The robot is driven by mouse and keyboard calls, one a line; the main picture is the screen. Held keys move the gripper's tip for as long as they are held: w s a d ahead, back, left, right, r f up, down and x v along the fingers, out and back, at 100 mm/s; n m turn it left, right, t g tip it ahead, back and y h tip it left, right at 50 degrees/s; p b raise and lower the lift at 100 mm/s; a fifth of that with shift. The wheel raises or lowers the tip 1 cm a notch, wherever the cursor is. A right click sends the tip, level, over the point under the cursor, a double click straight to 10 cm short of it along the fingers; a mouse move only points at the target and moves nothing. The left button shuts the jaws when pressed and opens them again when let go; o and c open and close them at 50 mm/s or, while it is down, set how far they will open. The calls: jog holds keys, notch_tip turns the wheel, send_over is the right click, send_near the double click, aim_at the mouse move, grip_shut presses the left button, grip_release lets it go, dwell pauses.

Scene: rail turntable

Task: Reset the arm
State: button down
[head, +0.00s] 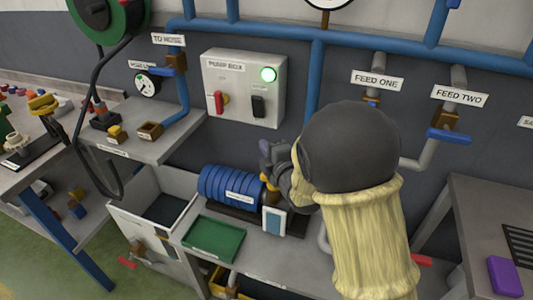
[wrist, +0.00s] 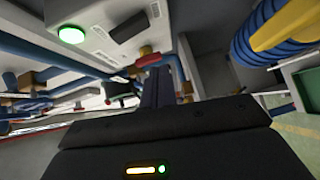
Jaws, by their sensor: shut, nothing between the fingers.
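My gripper (head: 267,150) is in the middle of the head view, shut and empty, in front of the grey wall and above the work table. In the wrist view its dark fingers (wrist: 160,85) are together with nothing between them. My arm, with a dark round joint and a pale yellow sleeve, covers the wall and table right of the gripper. The pump box (head: 270,98) hangs on the wall behind, with a lit green lamp (head: 268,74), a red handle and a black switch. The lamp also shows in the wrist view (wrist: 72,34).
A blue ribbed cylinder (head: 225,186) lies on the table just below my gripper. A green tray (head: 214,238) and an open grey bin (head: 135,208) are nearer. Blue pipes (head: 400,60) and the FEED TWO valve (head: 449,135) are on the wall. A purple box (head: 505,277) is at right.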

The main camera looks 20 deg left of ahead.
jog(key=shift+s+d+f, duration=0.1)
jog(key=shift+s+d, duration=0.15)
jog(key=shift+d, duration=0.1)
jog(key=s+d+f+m+g+h, duration=0.1)
jog(key=d+f+m+h, duration=0.1)
jog(key=d+m+h, duration=0.5)
jog(key=s+d+f+m+g+h, duration=0.1)
jog(key=d+f+m+g, duration=0.15)
jog(key=d+m, duration=0.65)
jog(key=s+d+f+m+g+h, duration=0.35)
jog(key=s+d+m+g, duration=0.45)
jog(key=s+d, duration=0.95)
notch_tip(320, 180, up, 13)
jog(key=a+m+t+p, duration=0.1)
jog(key=a+p, duration=0.1)
jog(key=p, duration=1.1)
jog(key=shift+s+r, duration=0.15)
jog(key=shift+s, duration=0.2)
